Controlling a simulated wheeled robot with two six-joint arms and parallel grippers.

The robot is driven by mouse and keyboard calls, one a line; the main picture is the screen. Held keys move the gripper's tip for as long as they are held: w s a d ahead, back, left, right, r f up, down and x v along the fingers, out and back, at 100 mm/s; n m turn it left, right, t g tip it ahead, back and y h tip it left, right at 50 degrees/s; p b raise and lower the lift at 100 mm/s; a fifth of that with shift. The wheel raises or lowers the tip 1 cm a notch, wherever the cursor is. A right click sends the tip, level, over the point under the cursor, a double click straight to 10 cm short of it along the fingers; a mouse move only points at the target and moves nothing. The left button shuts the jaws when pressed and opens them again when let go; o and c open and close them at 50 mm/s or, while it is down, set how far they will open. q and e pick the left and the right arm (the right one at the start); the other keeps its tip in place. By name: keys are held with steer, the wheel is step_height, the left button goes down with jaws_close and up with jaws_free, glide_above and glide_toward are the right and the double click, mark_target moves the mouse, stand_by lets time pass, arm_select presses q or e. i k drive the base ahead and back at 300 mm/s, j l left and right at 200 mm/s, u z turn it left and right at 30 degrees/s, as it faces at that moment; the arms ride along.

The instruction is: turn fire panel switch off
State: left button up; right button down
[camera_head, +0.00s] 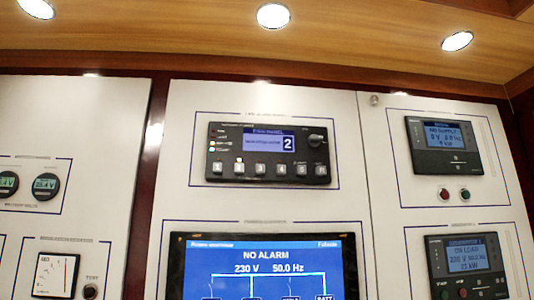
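The fire panel (268,155) is a dark grey unit set in a white wall panel, upper middle of the head view. Its small blue screen (263,141) is lit and shows a large "2". A row of several small numbered switches (268,169) runs along its lower edge. I cannot tell which position the switches are in. Neither of my grippers is in view.
Below is a large blue display (265,262) reading "NO ALARM". Round gauges (46,186) are at left. A wooden ceiling (350,30) with lamps overhangs the panels.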

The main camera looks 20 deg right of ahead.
mark_target(314, 141)
steer(key=z, duration=1.15)
